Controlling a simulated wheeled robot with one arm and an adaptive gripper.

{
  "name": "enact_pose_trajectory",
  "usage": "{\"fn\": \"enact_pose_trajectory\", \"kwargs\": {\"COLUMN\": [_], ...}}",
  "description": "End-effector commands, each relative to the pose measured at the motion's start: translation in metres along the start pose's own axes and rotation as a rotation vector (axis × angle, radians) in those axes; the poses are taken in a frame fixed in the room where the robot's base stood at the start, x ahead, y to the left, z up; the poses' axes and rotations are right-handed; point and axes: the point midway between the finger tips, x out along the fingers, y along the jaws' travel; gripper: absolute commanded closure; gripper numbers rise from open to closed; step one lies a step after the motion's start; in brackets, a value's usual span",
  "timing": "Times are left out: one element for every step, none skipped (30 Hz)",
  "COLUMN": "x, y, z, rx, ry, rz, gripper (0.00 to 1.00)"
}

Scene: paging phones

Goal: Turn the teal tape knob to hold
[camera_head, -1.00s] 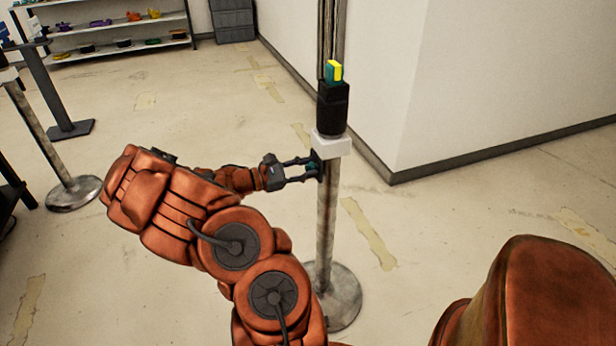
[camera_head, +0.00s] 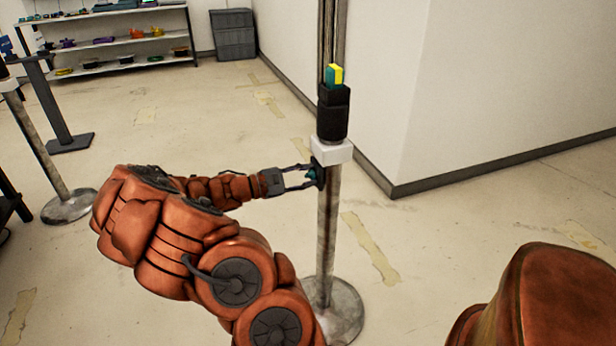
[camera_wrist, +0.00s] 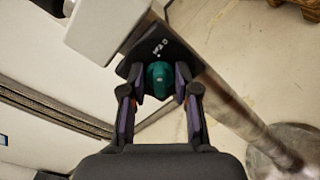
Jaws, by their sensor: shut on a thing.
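The teal tape knob (camera_wrist: 159,80) sits on a dark plate (camera_wrist: 150,50) with small white marks, on the side of a metal post. My gripper (camera_wrist: 160,93) has one finger on each side of the knob in the wrist view and is shut on it. In the head view, my gripper (camera_head: 303,178) reaches the post from the left, just below a white block, and only a bit of the teal knob (camera_head: 313,174) shows between the fingers. The marks on the plate are too small to read.
The post (camera_head: 327,230) stands on a round metal base (camera_head: 335,310). Above the white block (camera_head: 331,153) is a black holder (camera_head: 333,113) with a teal and yellow piece (camera_head: 334,76). A white wall corner is close behind at right. Shelves (camera_head: 110,45) stand at the far left.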

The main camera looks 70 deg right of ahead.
Motion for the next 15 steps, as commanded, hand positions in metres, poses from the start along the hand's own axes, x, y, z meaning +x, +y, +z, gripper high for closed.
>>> {"fn": "enact_pose_trajectory", "kwargs": {"x": [0.0001, 0.0001, 0.0002, 0.0002, 0.0001, 0.0001, 0.0001, 0.0001, 0.0001, 0.0001, 0.0001, 0.0001, 0.0001, 0.0001, 0.0000], "y": [-0.0004, -0.0004, -0.0005, -0.0005, -0.0005, -0.0005, -0.0005, -0.0005, -0.0004, -0.0005, -0.0004, -0.0004, -0.0003, -0.0003, -0.0003], "z": [0.0010, 0.0010, 0.0009, 0.0009, 0.0009, 0.0009, 0.0008, 0.0007, 0.0007, 0.0006, 0.0005, 0.0005, 0.0004, 0.0004, 0.0003], "rx": [0.000, 0.000, 0.000, 0.000, 0.000, 0.000, 0.000, -0.001, -0.001, -0.001, -0.001, -0.001, -0.001, -0.001, -0.001], "ry": [-0.003, -0.003, -0.003, -0.003, -0.003, -0.003, -0.002, -0.002, -0.002, -0.002, -0.002, -0.002, -0.001, -0.001, -0.001], "rz": [-0.002, -0.002, -0.002, -0.002, -0.002, -0.002, -0.002, -0.001, -0.001, -0.001, -0.001, -0.001, -0.001, -0.001, -0.001], "gripper": [1.00, 1.00, 1.00, 1.00, 1.00, 0.68, 0.65, 0.62, 0.62, 0.62, 0.62, 0.62, 0.62, 0.62, 0.62]}}
